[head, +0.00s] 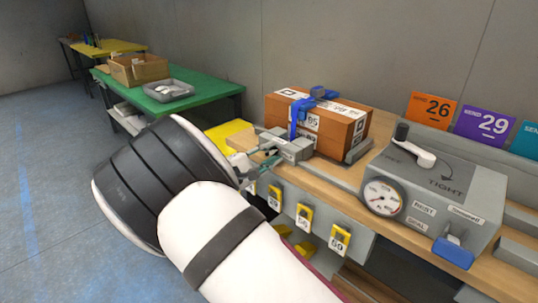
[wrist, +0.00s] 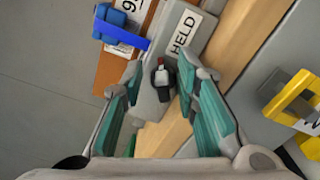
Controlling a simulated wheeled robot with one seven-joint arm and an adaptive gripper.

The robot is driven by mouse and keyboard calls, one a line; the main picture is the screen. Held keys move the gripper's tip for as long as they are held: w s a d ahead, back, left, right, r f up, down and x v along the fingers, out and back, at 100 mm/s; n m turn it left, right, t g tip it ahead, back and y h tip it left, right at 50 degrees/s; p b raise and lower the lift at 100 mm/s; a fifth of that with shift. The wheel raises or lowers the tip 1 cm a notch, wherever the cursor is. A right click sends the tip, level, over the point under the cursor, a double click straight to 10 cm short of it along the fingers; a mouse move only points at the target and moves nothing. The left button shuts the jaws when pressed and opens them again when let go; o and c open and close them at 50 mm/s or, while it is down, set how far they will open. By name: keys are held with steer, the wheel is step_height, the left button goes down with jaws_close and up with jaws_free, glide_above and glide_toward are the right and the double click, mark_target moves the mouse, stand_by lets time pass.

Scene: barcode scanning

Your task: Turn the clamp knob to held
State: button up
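The clamp is a grey block that shows in the wrist view (wrist: 182,40) with a white "HELD" label (wrist: 184,32), and in the head view (head: 292,147). Its small dark knob (wrist: 160,92) has a red-and-white pointer facing up the wrist picture, beside the label. My gripper (wrist: 160,72) is open, its teal-padded fingers on either side of the knob with gaps showing. In the head view my gripper (head: 262,163) is at the left end of the clamp, and the knob cannot be made out there.
A brown carton (head: 345,130) with a blue strap sits behind the clamp on the wooden bench. A grey gauge box (head: 435,190) with a lever stands to the right. Yellow-tagged hooks (head: 340,238) line the bench front. A green table (head: 205,95) stands at back left.

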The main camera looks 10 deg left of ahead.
steer(key=shift+a+f, duration=0.1)
steer(key=shift+a, duration=0.15)
steer(key=shift+s+a+f, duration=0.1)
steer(key=shift+s+a, duration=0.25)
steer(key=shift+s, duration=0.1)
steer(key=p+v, duration=0.2)
steer(key=v, duration=1.2)
steer(key=shift+s, duration=0.2)
stand_by(0.5)
stand_by(0.4)
steer(key=v, duration=1.2)
